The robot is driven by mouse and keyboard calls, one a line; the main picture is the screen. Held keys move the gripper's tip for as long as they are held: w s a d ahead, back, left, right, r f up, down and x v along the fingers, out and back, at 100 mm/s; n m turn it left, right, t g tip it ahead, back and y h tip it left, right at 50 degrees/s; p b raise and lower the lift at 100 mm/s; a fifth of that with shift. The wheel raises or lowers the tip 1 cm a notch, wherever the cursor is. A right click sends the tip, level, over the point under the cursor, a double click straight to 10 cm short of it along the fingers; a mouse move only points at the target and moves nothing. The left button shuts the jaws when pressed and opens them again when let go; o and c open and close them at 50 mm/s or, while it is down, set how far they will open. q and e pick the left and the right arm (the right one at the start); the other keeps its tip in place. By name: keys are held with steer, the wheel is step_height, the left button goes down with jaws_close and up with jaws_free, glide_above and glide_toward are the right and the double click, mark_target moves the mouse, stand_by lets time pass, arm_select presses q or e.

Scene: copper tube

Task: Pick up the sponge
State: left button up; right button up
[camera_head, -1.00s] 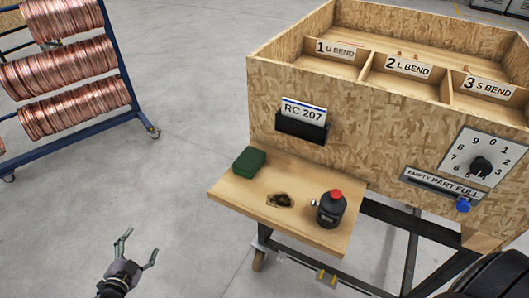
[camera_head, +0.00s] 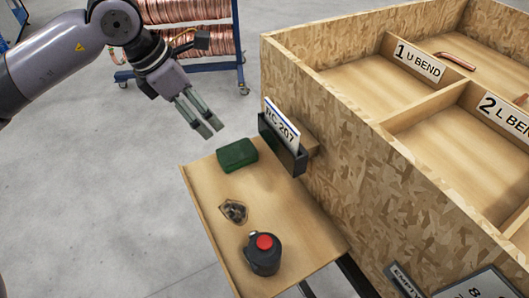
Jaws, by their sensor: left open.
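The sponge is a dark green block (camera_head: 237,154) lying at the far end of the small wooden shelf (camera_head: 290,218). My left gripper (camera_head: 211,132) comes in from the upper left with its two fingers pointing down and to the right. It is open and empty, just beyond and to the left of the sponge, and appears apart from it. My right gripper is not in view.
A card holder (camera_head: 282,145) on the wooden crate wall (camera_head: 345,165) stands close to the sponge's right. A copper coil rack (camera_head: 237,47) is behind.

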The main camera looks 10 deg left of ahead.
arm_select(q)
steer(key=p, duration=0.2)
glide_toward(236, 151)
steer(key=x, duration=0.1)
steer(key=p+x, duration=0.1)
steer(key=x, duration=0.1)
steer(key=shift+s+d+f+p, duration=0.1)
steer(key=shift+s+p, duration=0.15)
steer(key=shift+p, duration=0.05)
steer(key=shift+f, duration=0.25)
steer(key=shift+w+f, duration=0.1)
steer(key=shift+f, duration=0.05)
steer(key=p+x, duration=0.2)
steer(key=x, duration=0.2)
steer(key=shift+w+d+f+p, duration=0.2)
steer(key=shift+w+p, duration=0.1)
steer(key=shift+p, duration=0.1)
steer(key=shift+w+f, duration=0.1)
steer(key=shift+f, duration=0.2)
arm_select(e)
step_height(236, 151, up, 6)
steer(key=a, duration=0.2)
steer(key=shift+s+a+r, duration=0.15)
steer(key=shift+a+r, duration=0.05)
